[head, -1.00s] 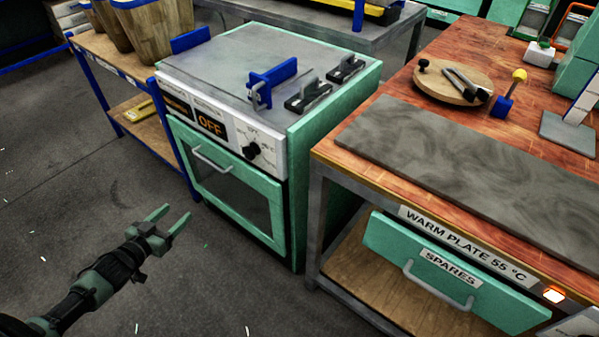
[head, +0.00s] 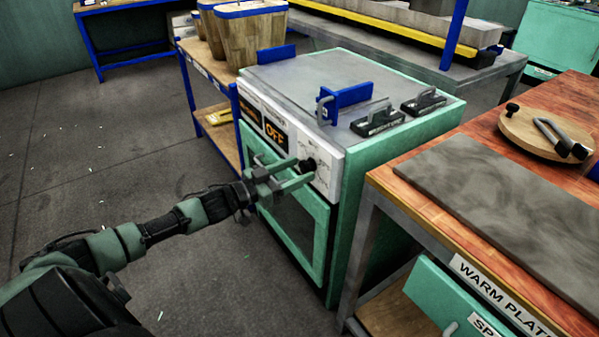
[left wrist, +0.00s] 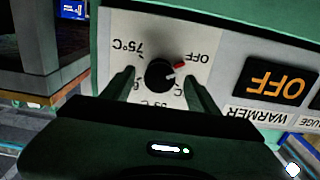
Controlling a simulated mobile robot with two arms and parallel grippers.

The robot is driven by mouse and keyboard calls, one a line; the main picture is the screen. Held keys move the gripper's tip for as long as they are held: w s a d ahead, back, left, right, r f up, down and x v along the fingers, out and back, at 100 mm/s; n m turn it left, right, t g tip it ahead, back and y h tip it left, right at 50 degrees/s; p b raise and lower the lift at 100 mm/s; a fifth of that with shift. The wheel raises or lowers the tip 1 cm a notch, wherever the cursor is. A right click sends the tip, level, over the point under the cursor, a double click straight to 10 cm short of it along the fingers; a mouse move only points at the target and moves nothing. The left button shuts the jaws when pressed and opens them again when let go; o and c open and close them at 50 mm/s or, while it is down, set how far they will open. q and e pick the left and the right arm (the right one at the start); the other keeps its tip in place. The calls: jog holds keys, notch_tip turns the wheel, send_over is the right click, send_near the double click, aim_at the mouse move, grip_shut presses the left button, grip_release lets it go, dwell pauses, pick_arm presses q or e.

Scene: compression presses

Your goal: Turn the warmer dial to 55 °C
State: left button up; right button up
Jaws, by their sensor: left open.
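The warmer (head: 400,150) is a mint-green cabinet with a pale front panel. Its black dial (head: 309,165) sits on the panel's right part, partly hidden by my fingers. In the left wrist view, which is upside down, the dial (left wrist: 159,73) has a red-and-white pointer turned toward the OFF mark. The 75 °C mark shows; other marks are partly covered. The display (head: 275,134) reads OFF. My left gripper (head: 304,171) is open, its fingers on either side of the dial; I cannot tell whether they touch it. My right gripper is not in view.
A wooden workbench (head: 480,130) with a grey plate (head: 500,190) stands close to the warmer's right. A blue-framed shelf (head: 213,85) with wooden buckets stands to its left. The warmer's door (head: 295,215) lies below the dial. The floor in front is clear.

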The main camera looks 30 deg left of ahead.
pick_arm(q)
jog(key=shift+w+d, duration=0.2)
jog(key=shift+w, duration=0.25)
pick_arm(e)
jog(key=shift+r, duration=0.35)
pick_arm(q)
grip_shut()
jog(key=shift+m, duration=0.3)
